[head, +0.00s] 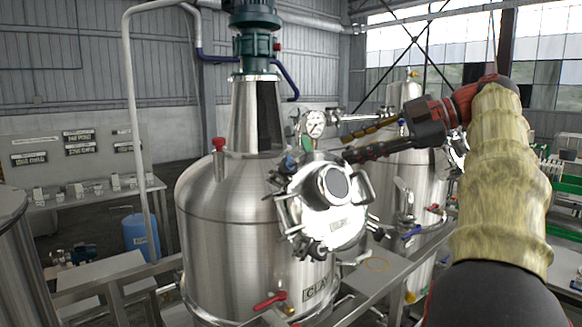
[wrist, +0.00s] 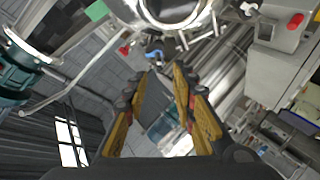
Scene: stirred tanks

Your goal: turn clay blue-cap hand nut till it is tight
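The clay tank (head: 228,215) is a steel vessel with a "CLAY" plate low on its front. Its round manway cover (head: 330,200) has several hand nuts around the rim. A small blue patch (head: 290,163) at the cover's upper left looks like the blue-cap nut. In the wrist view a blue piece (wrist: 153,56) shows near the round steel rim (wrist: 175,14), ahead of the fingers; I cannot tell for sure that it is the same nut. My gripper (head: 347,147) is open and empty, right of and above the cover, its fingers pointing left. The fingers also show spread in the wrist view (wrist: 158,76).
A pressure gauge (head: 314,124) and its pipe stand close behind my fingers. A red-capped valve (head: 219,146) sits on the tank's shoulder. A second steel tank (head: 412,180) is at the right. A red-handled valve (head: 270,300) is low in front.

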